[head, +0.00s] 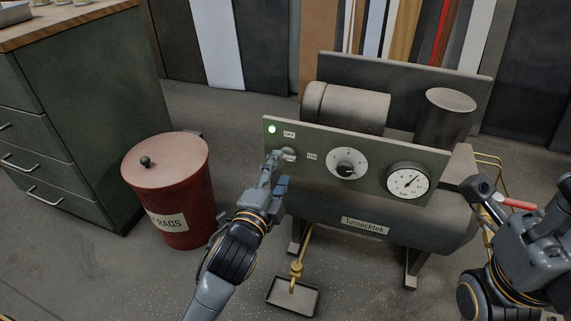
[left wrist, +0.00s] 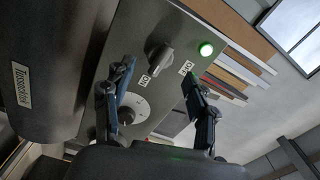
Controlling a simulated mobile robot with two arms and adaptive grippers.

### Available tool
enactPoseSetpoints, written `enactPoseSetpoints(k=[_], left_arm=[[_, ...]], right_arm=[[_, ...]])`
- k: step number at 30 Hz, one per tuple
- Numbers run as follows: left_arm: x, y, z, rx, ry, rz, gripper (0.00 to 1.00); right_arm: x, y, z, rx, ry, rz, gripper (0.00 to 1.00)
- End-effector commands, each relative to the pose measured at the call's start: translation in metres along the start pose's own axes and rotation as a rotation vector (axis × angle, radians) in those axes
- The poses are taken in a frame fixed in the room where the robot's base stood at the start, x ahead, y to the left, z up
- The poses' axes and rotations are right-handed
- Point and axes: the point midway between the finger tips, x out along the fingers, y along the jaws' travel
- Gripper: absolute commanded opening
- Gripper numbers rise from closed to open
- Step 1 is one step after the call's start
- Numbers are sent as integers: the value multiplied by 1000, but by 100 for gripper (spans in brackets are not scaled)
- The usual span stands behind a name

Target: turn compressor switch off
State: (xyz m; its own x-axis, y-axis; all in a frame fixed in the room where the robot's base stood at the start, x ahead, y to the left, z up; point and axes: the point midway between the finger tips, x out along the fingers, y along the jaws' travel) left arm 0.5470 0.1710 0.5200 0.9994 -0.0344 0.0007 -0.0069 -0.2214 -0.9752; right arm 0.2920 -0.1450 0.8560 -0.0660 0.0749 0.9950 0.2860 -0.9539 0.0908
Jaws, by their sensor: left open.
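The grey compressor (head: 380,215) carries a grey-green control panel (head: 325,135). The switch (head: 289,154) sits at the panel's left, between the OFF label (head: 289,134) and the ON label (head: 312,156). A green lamp (head: 272,129) above it is lit. My left gripper (head: 277,166) is at the switch and partly covers it. In the left wrist view the switch knob (left wrist: 158,56) shows just beyond the gap between the open, empty fingers of my left gripper (left wrist: 158,84). Contact cannot be told. My right gripper (head: 484,192) is at the right edge, its fingers unclear.
A dial (head: 347,163) and a pressure gauge (head: 407,181) are on the panel right of the switch. A red rag bin (head: 170,190) stands left of my left arm. A drip tray (head: 293,309) lies on the floor below. Boards lean behind the compressor.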

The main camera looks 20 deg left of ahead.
Motion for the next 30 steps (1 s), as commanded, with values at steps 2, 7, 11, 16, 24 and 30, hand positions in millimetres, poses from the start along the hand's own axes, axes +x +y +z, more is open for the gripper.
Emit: enactPoseSetpoints(k=[2, 7, 11, 16, 24, 30], left_arm=[[14, 2, 0, 0, 0, -3, 58], [34, 2, 1, 0, -1, -1, 58], [43, 1, 0, -1, 0, 0, 58], [46, 0, 0, -1, -1, 1, 58], [46, 0, 0, -1, -1, 1, 39], [46, 0, 0, -1, -1, 1, 3]], right_arm=[[0, -1, -3, -2, 19, -6, 28], [4, -2, -6, -5, 42, -16, 28], [7, -3, -7, -7, 51, -20, 28], [9, -3, -7, -7, 54, -21, 28], [9, -3, -7, -7, 53, -21, 28], [9, -3, -7, -7, 53, -21, 28]])
